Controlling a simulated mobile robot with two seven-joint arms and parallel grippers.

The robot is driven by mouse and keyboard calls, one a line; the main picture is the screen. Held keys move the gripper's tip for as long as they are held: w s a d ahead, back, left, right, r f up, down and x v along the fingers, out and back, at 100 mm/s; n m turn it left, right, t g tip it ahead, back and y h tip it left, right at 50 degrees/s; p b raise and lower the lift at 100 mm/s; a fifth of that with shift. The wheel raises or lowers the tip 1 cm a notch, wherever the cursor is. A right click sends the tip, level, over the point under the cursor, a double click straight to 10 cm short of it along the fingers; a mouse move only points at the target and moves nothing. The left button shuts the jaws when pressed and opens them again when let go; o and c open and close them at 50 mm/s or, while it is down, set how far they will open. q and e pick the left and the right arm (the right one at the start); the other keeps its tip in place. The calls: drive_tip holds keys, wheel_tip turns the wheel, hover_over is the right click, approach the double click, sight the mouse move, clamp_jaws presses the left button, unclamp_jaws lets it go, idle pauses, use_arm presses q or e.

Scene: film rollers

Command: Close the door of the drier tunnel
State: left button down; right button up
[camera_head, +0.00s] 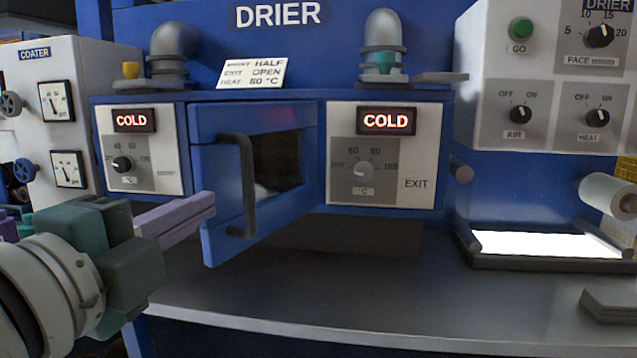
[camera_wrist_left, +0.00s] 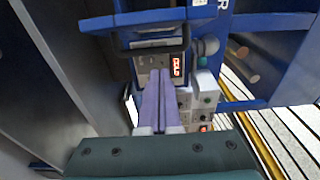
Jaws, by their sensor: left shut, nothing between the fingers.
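The blue drier tunnel door (camera_head: 222,213) stands partly open in the head view, its left, handle-side edge swung out toward me. A dark upright bar handle (camera_head: 248,190) is on it. My left gripper (camera_head: 208,204) is shut and empty. Its purple fingertips are close to the door's left edge, below the handle's middle; I cannot tell whether they touch it. In the left wrist view the closed fingers (camera_wrist_left: 160,75) point toward a dark bar and blue panel. My right gripper is not in view.
The drier front has a left panel (camera_head: 140,165) and an EXIT panel (camera_head: 383,155), both with lit COLD displays. A grey counter (camera_head: 330,290) runs below the door and is mostly clear. A lit tray (camera_head: 545,245) and a control box (camera_head: 545,75) are at right.

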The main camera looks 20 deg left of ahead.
sight(204, 187)
use_arm(q)
drive_tip(key=w, duration=0.4)
drive_tip(key=w+a, duration=0.1)
drive_tip(key=w, duration=0.1)
drive_tip(key=shift+w+r+p, duration=0.1)
drive_tip(key=shift+w+p, duration=0.2)
drive_tip(key=shift+w, duration=0.1)
drive_tip(key=a, duration=0.2)
drive_tip(key=shift+a, duration=0.95)
